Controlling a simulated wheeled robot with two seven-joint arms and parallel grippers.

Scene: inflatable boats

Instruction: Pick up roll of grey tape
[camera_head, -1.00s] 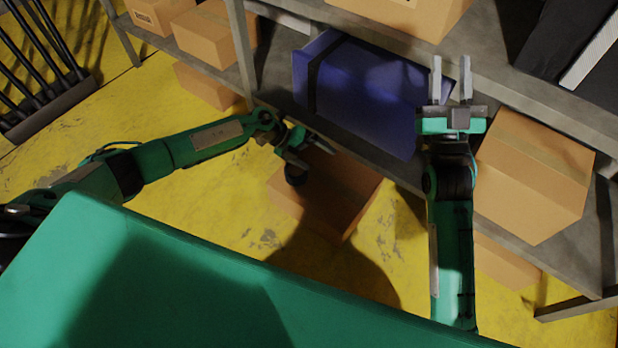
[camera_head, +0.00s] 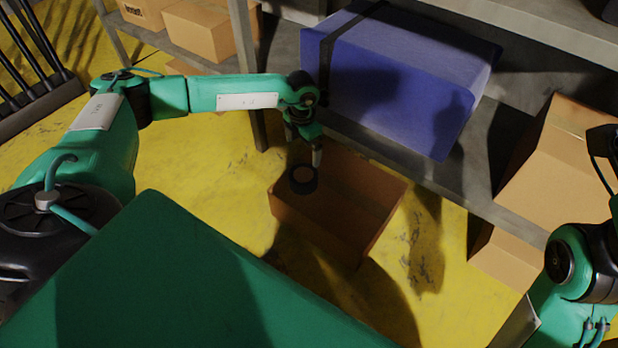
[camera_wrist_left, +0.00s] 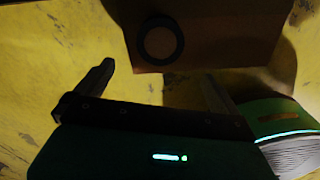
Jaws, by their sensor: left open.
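The roll of tape (camera_head: 303,179) is a dark ring at the left edge of a low brown box (camera_head: 345,205). It also shows in the left wrist view (camera_wrist_left: 178,41), at the near edge of the box (camera_wrist_left: 225,45). My left gripper (camera_head: 314,152) points down close beside the tape in the head view, its fingers partly hidden. In the left wrist view my left gripper (camera_wrist_left: 159,70) is open and empty, with the tape just beyond the gap between its fingertips. The right gripper is out of view; only part of my right arm shows at the right edge.
A blue case (camera_head: 400,80) with a black strap sits on the grey shelf (camera_head: 400,165) behind the low box. Cardboard boxes stand on the shelving at left (camera_head: 195,30) and right (camera_head: 560,150). Yellow floor (camera_head: 225,160) is clear left of the low box.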

